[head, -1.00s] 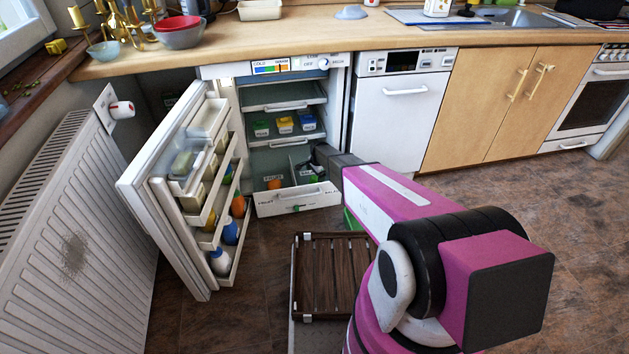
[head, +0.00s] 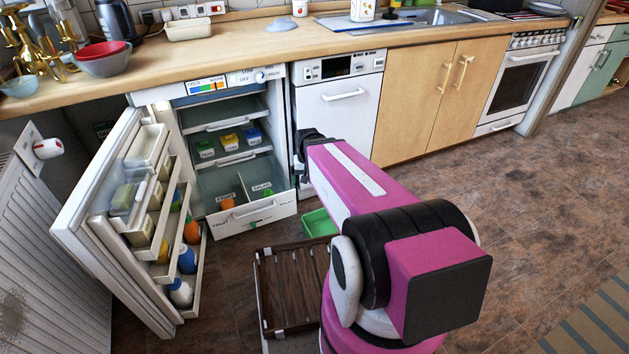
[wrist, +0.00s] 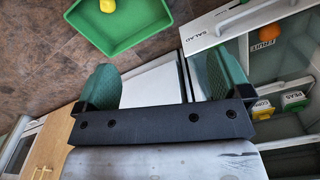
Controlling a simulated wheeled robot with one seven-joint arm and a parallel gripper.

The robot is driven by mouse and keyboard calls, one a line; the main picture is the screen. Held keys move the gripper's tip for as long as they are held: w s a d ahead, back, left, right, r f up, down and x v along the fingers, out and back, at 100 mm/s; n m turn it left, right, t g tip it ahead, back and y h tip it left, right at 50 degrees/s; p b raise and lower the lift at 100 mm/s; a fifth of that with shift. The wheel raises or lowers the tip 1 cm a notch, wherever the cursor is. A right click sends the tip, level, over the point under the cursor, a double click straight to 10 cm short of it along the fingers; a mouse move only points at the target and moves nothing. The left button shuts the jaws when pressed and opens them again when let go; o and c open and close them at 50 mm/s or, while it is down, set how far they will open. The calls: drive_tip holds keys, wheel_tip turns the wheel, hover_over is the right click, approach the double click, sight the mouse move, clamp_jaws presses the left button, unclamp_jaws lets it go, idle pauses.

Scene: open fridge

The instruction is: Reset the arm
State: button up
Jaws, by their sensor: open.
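My gripper (wrist: 165,82) is open, with its two green fingers spread and nothing between them in the wrist view. In the head view my gripper (head: 303,155) is beside the fridge's right edge, in front of the white dishwasher, its fingers mostly hidden. The fridge (head: 188,130) stands open. Its pulled-out bottom drawer (head: 250,215) has fruit and salad compartments, with an orange (head: 227,203) in the left one. The drawer (wrist: 215,24) is also in the wrist view, to the right of the gripper and apart from it.
A green tray (head: 318,224) lies on the floor by the drawer; the wrist view shows a yellow item (wrist: 108,6) in it. The open fridge door (head: 95,225) stands left. A dark slatted crate (head: 290,285) is in front.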

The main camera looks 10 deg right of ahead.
drive_tip(key=s+d+r+n, duration=0.1)
drive_tip(key=s+r, duration=0.2)
drive_tip(key=s, duration=0.2)
drive_tip(key=shift+s+d+r+n, duration=0.15)
drive_tip(key=shift+s+d+n, duration=0.05)
drive_tip(key=shift+d+n, duration=0.1)
idle(0.9)
